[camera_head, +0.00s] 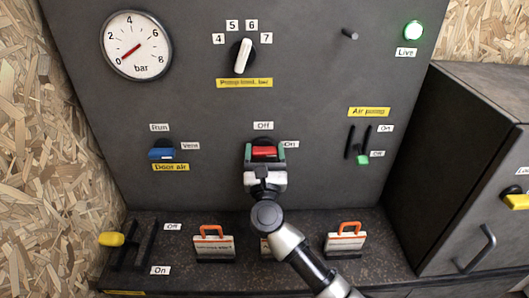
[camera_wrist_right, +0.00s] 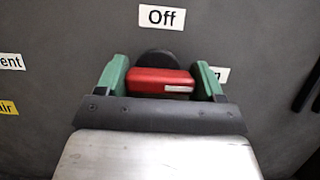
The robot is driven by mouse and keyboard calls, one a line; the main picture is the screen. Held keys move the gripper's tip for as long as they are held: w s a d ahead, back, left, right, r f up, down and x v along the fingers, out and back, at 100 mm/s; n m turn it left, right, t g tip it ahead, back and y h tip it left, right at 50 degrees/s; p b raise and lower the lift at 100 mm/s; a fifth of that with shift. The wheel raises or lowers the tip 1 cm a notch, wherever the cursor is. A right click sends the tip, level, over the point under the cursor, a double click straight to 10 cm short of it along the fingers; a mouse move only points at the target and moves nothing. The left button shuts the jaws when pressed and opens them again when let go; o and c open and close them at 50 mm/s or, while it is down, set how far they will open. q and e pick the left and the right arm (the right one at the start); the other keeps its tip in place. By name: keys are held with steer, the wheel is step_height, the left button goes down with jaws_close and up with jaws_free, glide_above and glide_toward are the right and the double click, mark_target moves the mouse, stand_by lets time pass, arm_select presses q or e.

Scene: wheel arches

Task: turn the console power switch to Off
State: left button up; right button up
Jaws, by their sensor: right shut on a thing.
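The console power switch is a red handle (camera_head: 264,152) on a dark round base on the upright panel. It also shows in the right wrist view (camera_wrist_right: 160,82). It lies level, with its white mark at the right end, on the side of the "On" label (camera_head: 291,144). The "Off" label (camera_head: 263,126) is above it. My right gripper (camera_head: 264,154) is shut on the red handle, with one green finger at each end of it. The fingers partly cover the "On" label in the right wrist view. My left gripper is not in view.
A blue door air knob (camera_head: 162,154) is to the left, and an air pump slider with a green handle (camera_head: 363,159) to the right. Below, orange-handled plates (camera_head: 213,243) stand on the ledge near a yellow-knobbed lever (camera_head: 111,239). A dark cabinet (camera_head: 460,160) stands at right.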

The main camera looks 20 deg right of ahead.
steer(key=n+y+p, duration=0.1)
steer(key=n, duration=0.1)
steer(key=n+y+p, duration=0.1)
steer(key=n+p, duration=0.1)
steer(key=shift+r+n, duration=0.2)
steer(key=shift+n, duration=0.1)
steer(key=n+g+y+p, duration=0.1)
steer(key=n+y+p, duration=0.1)
steer(key=n+p, duration=0.3)
steer(key=n+g+y+p, duration=0.1)
steer(key=n+y+p, duration=0.1)
steer(key=n+p, duration=0.2)
steer(key=n+y+p, duration=0.2)
steer(key=n+p, duration=0.3)
steer(key=n, duration=0.1)
steer(key=shift+a+r+g+p, duration=0.1)
steer(key=shift+r+g+p, duration=0.05)
steer(key=shift+g+p, duration=0.2)
steer(key=shift+n+g+p, duration=0.45)
steer(key=shift+n+p, duration=0.7)
steer(key=shift+n, duration=0.05)
steer(key=shift+f+n, duration=0.3)
steer(key=o, duration=0.9)
steer(key=s, duration=0.7)
steer(key=s+d, duration=0.1)
steer(key=s, duration=0.2)
steer(key=shift+s+b, duration=0.35)
steer(key=shift+b, duration=0.05)
